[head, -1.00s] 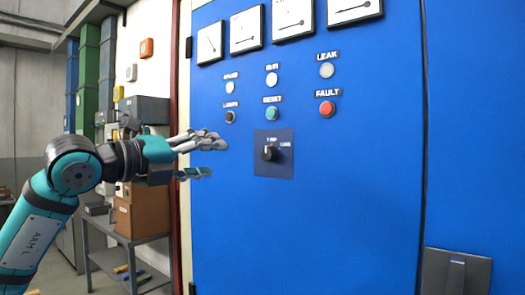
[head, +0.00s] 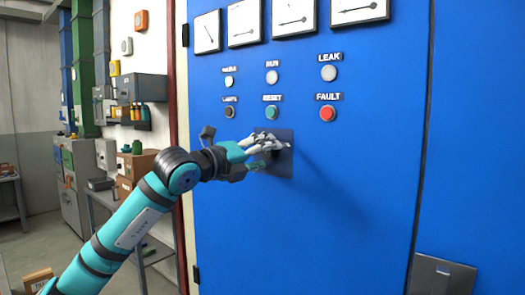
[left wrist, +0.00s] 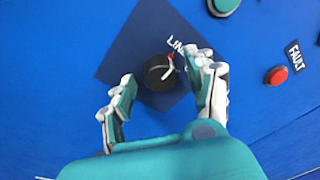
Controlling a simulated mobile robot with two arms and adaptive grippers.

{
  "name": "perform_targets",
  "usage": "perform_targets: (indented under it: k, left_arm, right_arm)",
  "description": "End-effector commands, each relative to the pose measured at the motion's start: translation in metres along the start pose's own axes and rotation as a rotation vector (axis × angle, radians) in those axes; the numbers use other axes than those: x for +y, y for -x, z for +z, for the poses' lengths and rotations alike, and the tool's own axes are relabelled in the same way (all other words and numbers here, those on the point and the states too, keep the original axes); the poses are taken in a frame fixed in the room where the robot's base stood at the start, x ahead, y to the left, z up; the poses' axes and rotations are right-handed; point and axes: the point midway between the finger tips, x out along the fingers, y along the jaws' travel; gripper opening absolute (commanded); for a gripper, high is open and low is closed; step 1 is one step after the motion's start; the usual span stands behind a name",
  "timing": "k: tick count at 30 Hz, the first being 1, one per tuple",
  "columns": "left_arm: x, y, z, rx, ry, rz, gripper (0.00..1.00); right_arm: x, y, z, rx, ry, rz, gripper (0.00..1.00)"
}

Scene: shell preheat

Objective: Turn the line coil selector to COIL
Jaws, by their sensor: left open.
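The selector knob (left wrist: 159,73) is black and round with a red and white pointer mark, on a dark blue square plate (left wrist: 118,60) in the left wrist view. The plate lettering reads "LIN" and the rest is hidden by a finger. My left gripper (left wrist: 160,95) is open, with one finger on each side in front of the knob; I cannot tell whether a finger touches it. In the head view my left gripper (head: 275,146) covers the knob, and part of the plate (head: 284,168) shows beneath. My right gripper is not in view.
The blue cabinet (head: 330,210) carries a green RESET button (head: 271,113), a red FAULT button (head: 327,113), several lamps and a row of gauges. A grey handle plate (head: 440,277) is at lower right. A shelf with boxes (head: 137,165) stands at left.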

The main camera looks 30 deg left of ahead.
Motion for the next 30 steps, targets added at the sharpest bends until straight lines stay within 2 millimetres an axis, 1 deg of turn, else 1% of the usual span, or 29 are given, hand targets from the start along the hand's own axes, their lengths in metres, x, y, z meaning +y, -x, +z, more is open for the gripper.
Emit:
perform_targets:
  k: [4,5,17,18,25,30]
  left_arm:
    - [0.0003,0.0001,-0.0002,0.0,0.0,0.0,0.56]
    - [0.0003,0.0001,-0.0002,0.0,0.0,0.0,0.55]
    - [0.0005,0.0002,-0.0003,0.001,0.001,0.001,0.02]
    - [0.0005,0.0002,-0.0003,0.001,0.001,0.001,0.01]
    - [0.0009,0.0002,-0.0006,0.003,-0.022,0.003,0.01]
    - [0.0015,0.0001,-0.0011,0.008,-0.092,0.009,0.01]
  right_arm:
    - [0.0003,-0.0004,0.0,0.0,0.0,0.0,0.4]
    - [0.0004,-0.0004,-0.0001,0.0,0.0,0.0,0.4]
    - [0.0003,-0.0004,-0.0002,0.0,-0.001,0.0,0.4]
    - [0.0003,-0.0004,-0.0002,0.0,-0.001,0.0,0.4]
    - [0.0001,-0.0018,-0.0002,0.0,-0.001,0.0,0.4]
    - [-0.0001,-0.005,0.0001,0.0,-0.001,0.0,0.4]
